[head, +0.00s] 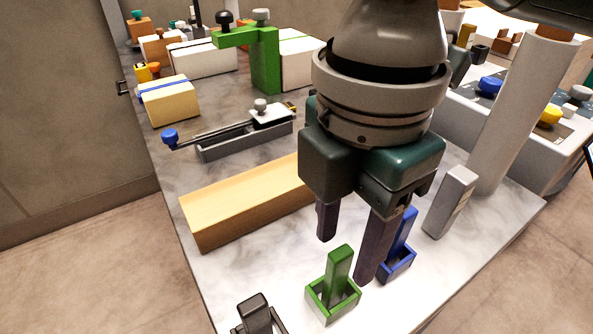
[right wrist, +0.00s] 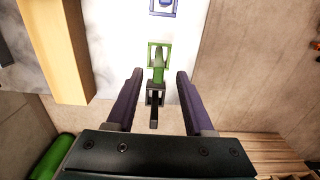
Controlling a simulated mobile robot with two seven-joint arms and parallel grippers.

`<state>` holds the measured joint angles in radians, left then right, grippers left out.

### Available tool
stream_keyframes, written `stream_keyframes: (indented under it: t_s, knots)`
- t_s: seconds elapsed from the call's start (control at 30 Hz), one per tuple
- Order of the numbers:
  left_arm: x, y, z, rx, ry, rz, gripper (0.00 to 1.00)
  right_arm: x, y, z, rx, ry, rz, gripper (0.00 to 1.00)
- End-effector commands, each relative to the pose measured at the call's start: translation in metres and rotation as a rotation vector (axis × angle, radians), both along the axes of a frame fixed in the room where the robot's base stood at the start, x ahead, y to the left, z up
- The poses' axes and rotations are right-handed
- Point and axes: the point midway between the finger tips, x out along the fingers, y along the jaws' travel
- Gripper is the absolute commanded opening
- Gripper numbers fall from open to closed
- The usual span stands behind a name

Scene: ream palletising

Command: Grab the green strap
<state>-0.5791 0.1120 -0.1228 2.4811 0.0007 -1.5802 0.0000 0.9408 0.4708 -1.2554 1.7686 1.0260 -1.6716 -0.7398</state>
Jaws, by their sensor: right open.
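The green strap (head: 338,268) is a short upright green piece standing in a square green holder (head: 322,305) near the front edge of the marble-topped table. In the right wrist view the strap (right wrist: 158,68) shows ahead, between the lines of my two fingers. My right gripper (head: 346,260) is open and points down, just behind and above the strap in the head view. Nothing is between its fingers that I can see as held. Whether a finger touches the strap or holder cannot be told. My left gripper is not in view.
A blue strap (head: 403,234) in a blue holder stands right of the green one, and a black piece (head: 254,312) stands left. A long wooden block (head: 240,206) lies behind. A grey block (head: 451,202) stands at right. A green clamp (head: 265,62) stands farther back.

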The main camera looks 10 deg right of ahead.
Motion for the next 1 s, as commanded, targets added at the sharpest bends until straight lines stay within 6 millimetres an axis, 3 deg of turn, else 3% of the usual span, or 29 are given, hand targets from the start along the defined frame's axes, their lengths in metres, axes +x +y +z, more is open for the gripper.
stream_keyframes:
  t_s: [0.3, 0.57, 1.0]
  knots:
    - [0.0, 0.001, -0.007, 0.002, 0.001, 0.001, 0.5, 0.001, 0.0, -0.046, 0.0, 0.001, 0.0, 0.53]
    - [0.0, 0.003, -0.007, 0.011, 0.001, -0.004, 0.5, 0.001, 0.0, -0.049, 0.0, -0.001, 0.001, 0.53]
    - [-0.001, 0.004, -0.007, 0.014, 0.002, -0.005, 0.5, 0.001, -0.001, -0.049, 0.0, -0.001, 0.001, 0.04]
